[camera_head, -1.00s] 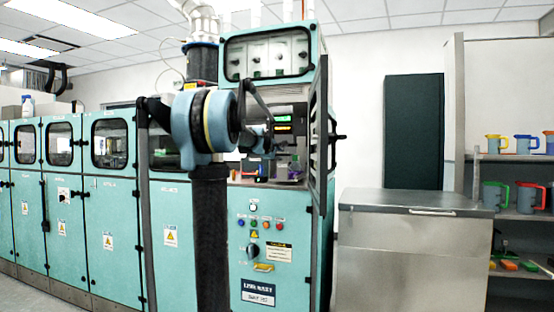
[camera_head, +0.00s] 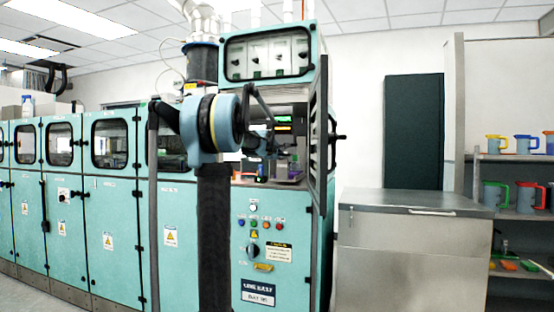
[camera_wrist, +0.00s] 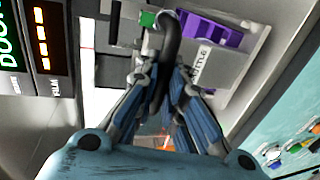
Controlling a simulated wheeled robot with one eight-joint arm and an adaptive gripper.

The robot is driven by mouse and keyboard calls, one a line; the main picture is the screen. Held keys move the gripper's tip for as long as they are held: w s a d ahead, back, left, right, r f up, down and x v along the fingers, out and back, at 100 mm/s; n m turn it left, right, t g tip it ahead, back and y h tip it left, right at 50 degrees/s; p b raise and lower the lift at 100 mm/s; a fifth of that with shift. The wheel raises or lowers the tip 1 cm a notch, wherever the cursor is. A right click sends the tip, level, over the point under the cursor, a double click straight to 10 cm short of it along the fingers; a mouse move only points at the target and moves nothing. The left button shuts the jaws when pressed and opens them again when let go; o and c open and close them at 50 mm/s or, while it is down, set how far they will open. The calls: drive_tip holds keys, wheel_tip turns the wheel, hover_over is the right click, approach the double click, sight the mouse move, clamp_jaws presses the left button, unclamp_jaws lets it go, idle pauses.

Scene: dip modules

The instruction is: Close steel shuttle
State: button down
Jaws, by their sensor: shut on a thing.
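The steel shuttle (camera_wrist: 236,72) is a grey metal plate in the wrist view, with a white label that ends in "TTLE". A dark curved handle (camera_wrist: 172,35) stands out in front of it. My gripper (camera_wrist: 165,88) is shut on this handle, with its blue-padded fingers on both sides of it. In the head view my gripper (camera_head: 281,146) reaches into the open bay of the teal machine. My arm hides much of the shuttle there.
A purple block (camera_wrist: 212,28) and a small green block (camera_wrist: 147,18) lie by the handle. A display (camera_wrist: 35,45) with lit bars is at the left. The open machine door (camera_head: 319,140) stands close right of my arm. A steel cabinet (camera_head: 413,245) is further right.

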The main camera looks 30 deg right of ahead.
drive_tip(key=r+x, duration=0.2)
drive_tip(key=x, duration=1.1)
drive_tip(key=shift+w+d+r, duration=0.25)
drive_tip(key=shift+r, duration=0.1)
idle(0.3)
drive_tip(key=c, duration=1.7)
unclamp_jaws()
drive_tip(key=shift+o, duration=0.2)
drive_tip(key=v, duration=1.2)
drive_tip(key=shift+f, duration=0.1)
